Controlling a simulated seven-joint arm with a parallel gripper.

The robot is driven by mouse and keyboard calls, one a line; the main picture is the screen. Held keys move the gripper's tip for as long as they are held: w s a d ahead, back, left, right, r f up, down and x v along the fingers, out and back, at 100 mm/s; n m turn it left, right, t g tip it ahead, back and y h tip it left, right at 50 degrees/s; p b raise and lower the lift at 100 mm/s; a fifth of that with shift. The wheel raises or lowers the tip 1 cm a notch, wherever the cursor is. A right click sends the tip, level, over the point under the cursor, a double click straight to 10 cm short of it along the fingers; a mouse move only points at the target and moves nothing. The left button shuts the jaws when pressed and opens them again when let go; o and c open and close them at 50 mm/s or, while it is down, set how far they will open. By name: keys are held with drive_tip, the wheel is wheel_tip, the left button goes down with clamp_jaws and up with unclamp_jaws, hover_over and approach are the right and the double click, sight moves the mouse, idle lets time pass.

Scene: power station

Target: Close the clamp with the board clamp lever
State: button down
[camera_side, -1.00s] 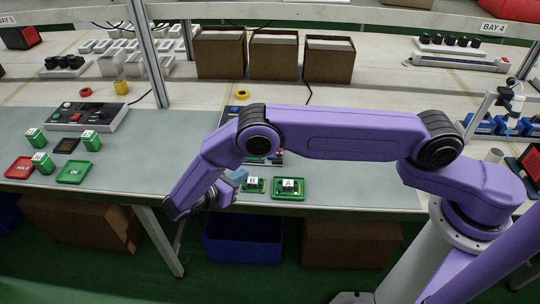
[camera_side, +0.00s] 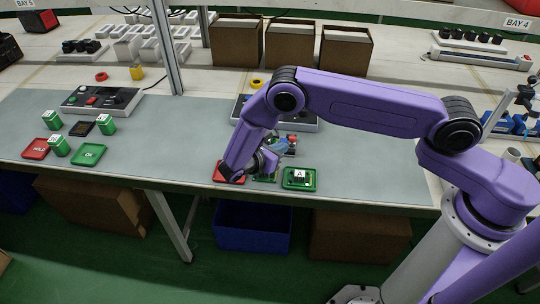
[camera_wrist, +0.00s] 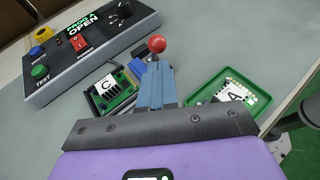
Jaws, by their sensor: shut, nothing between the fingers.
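The board clamp lever shows as a red ball knob (camera_wrist: 157,44) on a short dark stem in the wrist view. My gripper (camera_wrist: 155,70) has its blue fingers shut and empty, with the tips right at the knob's stem. I cannot tell whether they touch it. Left of the fingers is the board fixture (camera_wrist: 93,104) with a green board marked C (camera_wrist: 108,86), partly hidden by the fingers. The control box (camera_wrist: 88,45) behind shows "PROG A OPEN". In the side view my gripper (camera_side: 283,148) is over the mat, just in front of the box; the arm hides most of the fixture.
A green tray with board A (camera_wrist: 222,92) lies right of the fingers. In the side view a red tray (camera_side: 226,172) and another green tray (camera_side: 264,178), partly hidden by my wrist, lie near the table's front edge.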

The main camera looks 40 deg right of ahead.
drive_tip(key=shift+w+d+r, duration=0.1)
drive_tip(key=shift+d+r, duration=0.05)
drive_tip(key=shift+d, duration=0.5)
drive_tip(key=shift+w+d+r+n+g+y, duration=0.3)
drive_tip(key=shift+r+y, duration=0.15)
drive_tip(key=shift+y, duration=0.15)
drive_tip(key=shift+w+d+r+n+g+y, duration=0.4)
drive_tip(key=shift+w+d+r+g+y, duration=0.25)
drive_tip(key=shift+y, duration=0.35)
drive_tip(key=shift+w+d+r+n+g+y, duration=0.4)
drive_tip(key=shift+w+d+g+y, duration=0.3)
drive_tip(key=shift+y, duration=0.2)
drive_tip(key=shift+w+d+n+g+y, duration=0.3)
drive_tip(key=shift+w+d+g+y, duration=0.2)
drive_tip(key=shift+g+y, duration=0.25)
drive_tip(key=shift+r, duration=0.15)
drive_tip(key=shift+r, duration=0.7)
